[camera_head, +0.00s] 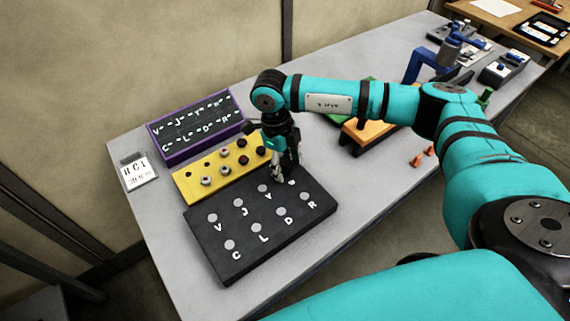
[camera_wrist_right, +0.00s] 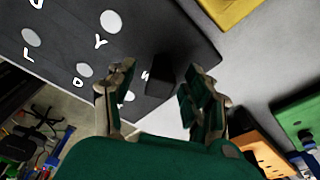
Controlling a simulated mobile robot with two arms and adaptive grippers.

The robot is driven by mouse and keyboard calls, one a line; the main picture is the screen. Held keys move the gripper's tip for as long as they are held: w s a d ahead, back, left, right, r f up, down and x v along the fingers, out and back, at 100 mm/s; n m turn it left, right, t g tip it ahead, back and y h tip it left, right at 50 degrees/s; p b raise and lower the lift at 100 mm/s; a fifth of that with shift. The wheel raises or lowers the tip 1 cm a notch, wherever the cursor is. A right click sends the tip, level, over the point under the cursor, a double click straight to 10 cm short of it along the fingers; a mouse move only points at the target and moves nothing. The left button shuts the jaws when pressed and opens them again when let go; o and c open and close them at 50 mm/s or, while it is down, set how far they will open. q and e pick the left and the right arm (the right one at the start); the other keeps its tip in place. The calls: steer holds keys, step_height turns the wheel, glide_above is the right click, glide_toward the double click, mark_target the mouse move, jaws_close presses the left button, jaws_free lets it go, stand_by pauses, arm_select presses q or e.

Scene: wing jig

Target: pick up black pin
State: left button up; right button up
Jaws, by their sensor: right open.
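The black pin (camera_wrist_right: 158,77) appears as a dark upright shape on the black lettered board (camera_head: 240,250), near the board's corner in the right wrist view. It blends with the board (camera_wrist_right: 60,55), so its exact outline is hard to tell. My right gripper (camera_head: 282,172) is over the far right corner of the board and hides that spot in the head view. In the right wrist view my right gripper (camera_wrist_right: 155,105) is open, with the dark shape between and beyond its fingertips. My left gripper is not in view.
A yellow block (camera_head: 190,191) with several grey and black pieces stands behind the board. A purple-framed sign (camera_head: 190,145) stands behind that. An orange block (camera_head: 366,134) and small orange pieces (camera_head: 416,161) lie to the right. The table's front right is clear.

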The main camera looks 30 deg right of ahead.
jaws_close()
stand_by(0.3)
steer(key=shift+r, duration=0.1)
